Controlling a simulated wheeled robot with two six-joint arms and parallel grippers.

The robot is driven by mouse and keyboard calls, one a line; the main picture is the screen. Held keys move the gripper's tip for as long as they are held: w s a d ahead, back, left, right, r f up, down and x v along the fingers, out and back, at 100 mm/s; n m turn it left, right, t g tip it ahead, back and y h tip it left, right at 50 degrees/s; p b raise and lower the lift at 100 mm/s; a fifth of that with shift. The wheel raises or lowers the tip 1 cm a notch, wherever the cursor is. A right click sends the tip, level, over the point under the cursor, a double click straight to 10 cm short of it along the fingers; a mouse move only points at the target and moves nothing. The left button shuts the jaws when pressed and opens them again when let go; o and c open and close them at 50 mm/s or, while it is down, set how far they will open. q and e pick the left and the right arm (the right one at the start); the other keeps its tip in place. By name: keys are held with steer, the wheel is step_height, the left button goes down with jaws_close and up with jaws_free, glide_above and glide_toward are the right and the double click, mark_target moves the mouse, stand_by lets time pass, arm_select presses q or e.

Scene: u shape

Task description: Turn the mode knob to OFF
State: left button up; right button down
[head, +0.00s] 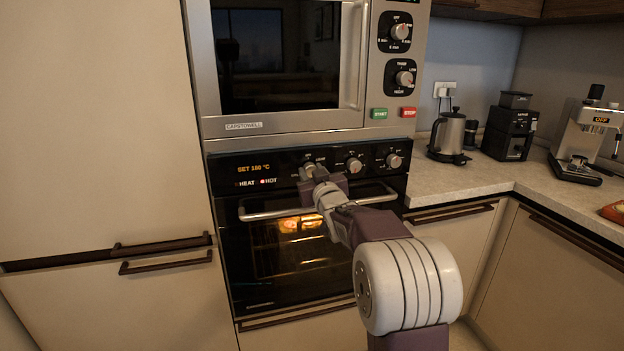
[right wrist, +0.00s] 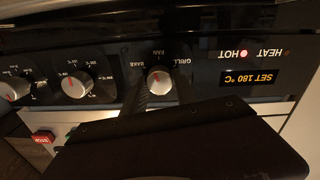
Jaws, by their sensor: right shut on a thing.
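The oven's mode knob (head: 309,169) is the leftmost of three knobs on the black oven panel. My right gripper (head: 314,176) is at this knob, in front of the panel. In the right wrist view, which is upside down, its two dark fingers (right wrist: 158,92) stand on either side of the mode knob (right wrist: 159,78) and are shut on it. The labels GRILL, FAN and BAKE show around the knob. Its lower side in that view is hidden by the gripper. A reddish mark shows on the knob's face, but its exact direction is hard to tell. My left gripper is not in view.
The oven display (head: 254,168) reads SET 180 °C, with a red light by HOT. Two more oven knobs (head: 354,164) (head: 393,160) are to the right. The oven handle (head: 270,213) runs below. A microwave (head: 290,130) is above; a kettle (head: 449,138) stands on the counter.

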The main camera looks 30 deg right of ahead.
steer(key=n+b, duration=0.1)
steer(key=n, duration=0.1)
steer(key=n+b, duration=0.1)
steer(key=shift+f+n, duration=0.2)
steer(key=shift+n, duration=0.2)
steer(key=n+b, duration=0.2)
steer(key=n, duration=0.1)
steer(key=shift+n+b, duration=0.3)
steer(key=shift+b, duration=0.05)
steer(key=n+b, duration=0.2)
steer(key=n, duration=0.1)
steer(key=shift+n, duration=0.4)
steer(key=n+b, duration=0.1)
steer(key=n, duration=0.2)
steer(key=shift+n, duration=0.3)
steer(key=n+b, duration=0.1)
steer(key=n, duration=0.3)
steer(key=shift+n+y, duration=0.3)
steer(key=n+b, duration=0.1)
steer(key=n, duration=0.3)
steer(key=shift+n, duration=0.3)
steer(key=n, duration=0.4)
steer(key=shift+n+b, duration=0.3)
steer(key=shift+b, duration=0.1)
steer(key=shift+n, duration=2.2)
